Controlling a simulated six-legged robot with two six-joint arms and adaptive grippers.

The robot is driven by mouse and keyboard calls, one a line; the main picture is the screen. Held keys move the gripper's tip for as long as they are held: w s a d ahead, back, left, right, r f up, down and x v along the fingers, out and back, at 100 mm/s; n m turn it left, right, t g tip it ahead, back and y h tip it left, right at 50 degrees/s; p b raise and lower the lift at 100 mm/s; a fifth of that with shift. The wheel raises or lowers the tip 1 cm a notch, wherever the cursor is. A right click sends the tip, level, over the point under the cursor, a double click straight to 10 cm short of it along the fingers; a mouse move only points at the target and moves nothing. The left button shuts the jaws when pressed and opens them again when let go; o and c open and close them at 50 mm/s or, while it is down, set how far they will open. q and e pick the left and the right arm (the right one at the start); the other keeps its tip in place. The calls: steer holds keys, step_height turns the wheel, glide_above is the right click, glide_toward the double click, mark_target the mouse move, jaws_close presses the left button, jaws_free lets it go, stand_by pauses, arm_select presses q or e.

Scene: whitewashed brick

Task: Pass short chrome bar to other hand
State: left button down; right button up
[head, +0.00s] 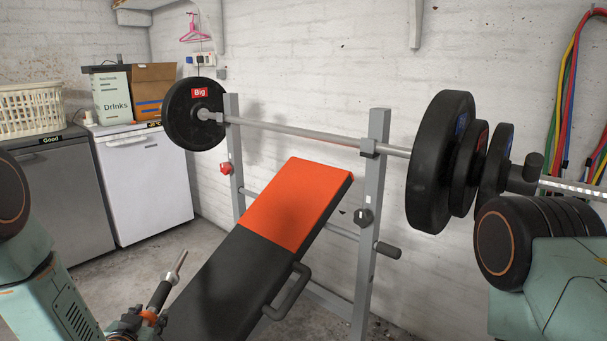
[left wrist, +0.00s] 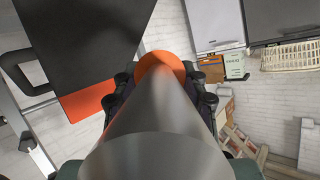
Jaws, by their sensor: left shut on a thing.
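The short chrome bar (head: 178,266) shows at the lower left of the head view, tilted up, with a dark sleeve and an orange ring below its bare metal tip. My left gripper (head: 147,324) is shut on it near the bottom edge, and partly cut off. In the left wrist view a grey bar (left wrist: 155,125) with an orange round part at its far end fills the middle, between the dark fingers of my left gripper (left wrist: 163,88). My right arm (head: 548,275) enters at the right edge of the head view; its gripper is out of view.
A weight bench (head: 298,205) with an orange and black pad stands in front, carrying a barbell (head: 300,133) with black plates. A white fridge (head: 145,185) and a grey appliance (head: 60,195) stand at the left. Bare floor lies between fridge and bench.

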arm_select(q)
steer(key=s+d+r+m+g+h+p, duration=0.3)
steer(key=s+d+r+m+g+h, duration=0.2)
steer(key=s+d+r+m+h, duration=0.7)
steer(key=s+d+h, duration=0.1)
steer(key=s+d, duration=0.2)
steer(key=s, duration=0.1)
steer(key=shift+d+r+m, duration=0.15)
steer(key=shift+m, duration=0.25)
steer(key=shift+g, duration=0.3)
